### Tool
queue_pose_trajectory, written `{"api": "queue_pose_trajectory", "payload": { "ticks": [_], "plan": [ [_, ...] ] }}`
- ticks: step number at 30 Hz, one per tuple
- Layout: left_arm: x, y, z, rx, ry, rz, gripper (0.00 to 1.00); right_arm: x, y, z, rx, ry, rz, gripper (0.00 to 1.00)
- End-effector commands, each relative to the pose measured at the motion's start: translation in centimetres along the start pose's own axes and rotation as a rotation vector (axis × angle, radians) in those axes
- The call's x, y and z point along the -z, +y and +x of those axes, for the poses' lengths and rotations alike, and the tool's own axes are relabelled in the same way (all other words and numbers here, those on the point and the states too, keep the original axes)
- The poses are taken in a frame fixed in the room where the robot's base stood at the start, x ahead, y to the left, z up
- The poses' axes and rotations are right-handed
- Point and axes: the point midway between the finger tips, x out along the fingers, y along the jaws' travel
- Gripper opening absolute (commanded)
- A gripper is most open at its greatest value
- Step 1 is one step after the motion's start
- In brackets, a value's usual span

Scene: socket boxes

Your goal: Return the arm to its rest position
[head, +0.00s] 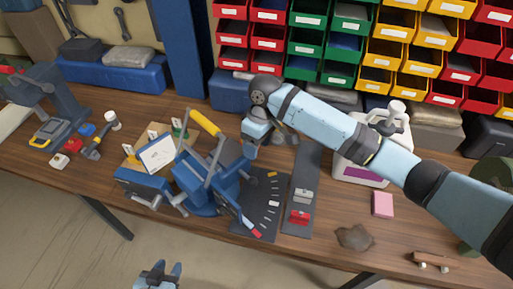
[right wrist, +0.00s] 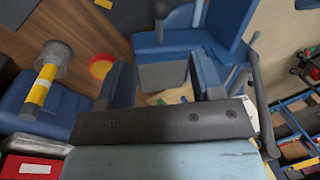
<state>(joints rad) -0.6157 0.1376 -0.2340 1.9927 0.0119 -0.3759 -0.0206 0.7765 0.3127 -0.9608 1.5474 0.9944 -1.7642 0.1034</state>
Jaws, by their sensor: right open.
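My right arm (head: 320,118) reaches in from the right across the bench, in front of the bins. My right gripper (head: 251,147) is above the bench, just right of the blue vise-like machine (head: 208,185). In the right wrist view its two dark blue fingers stand wide apart (right wrist: 162,88) with nothing held. Blue machine parts (right wrist: 190,50) show beyond them. My left gripper (head: 167,272) is low at the bottom edge, in front of the bench, with its short fingers apart and empty.
A red box (head: 300,217) and a grey box (head: 303,195) sit on a dark strip. A white jug (head: 385,135) stands behind my right forearm. Bins (head: 340,45) line the back. A pink block (head: 382,204) and a brown rag (head: 355,237) lie near the front edge.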

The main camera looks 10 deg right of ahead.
Motion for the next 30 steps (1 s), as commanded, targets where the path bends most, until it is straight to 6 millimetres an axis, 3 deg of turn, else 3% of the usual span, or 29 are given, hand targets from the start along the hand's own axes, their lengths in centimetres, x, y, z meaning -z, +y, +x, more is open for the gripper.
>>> {"api": "queue_pose_trajectory", "payload": {
  "ticks": [11, 17, 24, 30],
  "plan": [
    [0.0, -0.1, 0.0, 0.002, 0.001, 0.001, 0.38, 0.0, -0.1, 0.2, 0.002, 0.002, -0.001, 0.60],
    [0.0, -0.2, 0.0, 0.003, 0.001, 0.001, 0.38, -1.3, -3.1, 2.6, 0.030, 0.067, -0.013, 0.60],
    [0.1, -0.2, 0.0, 0.003, 0.001, 0.001, 0.38, -5.9, -7.8, 5.8, 0.053, 0.239, 0.055, 0.60],
    [0.0, -0.2, 0.0, 0.003, 0.001, 0.001, 0.38, -11.9, -9.4, 7.1, 0.017, 0.354, 0.197, 0.60]
  ]
}}
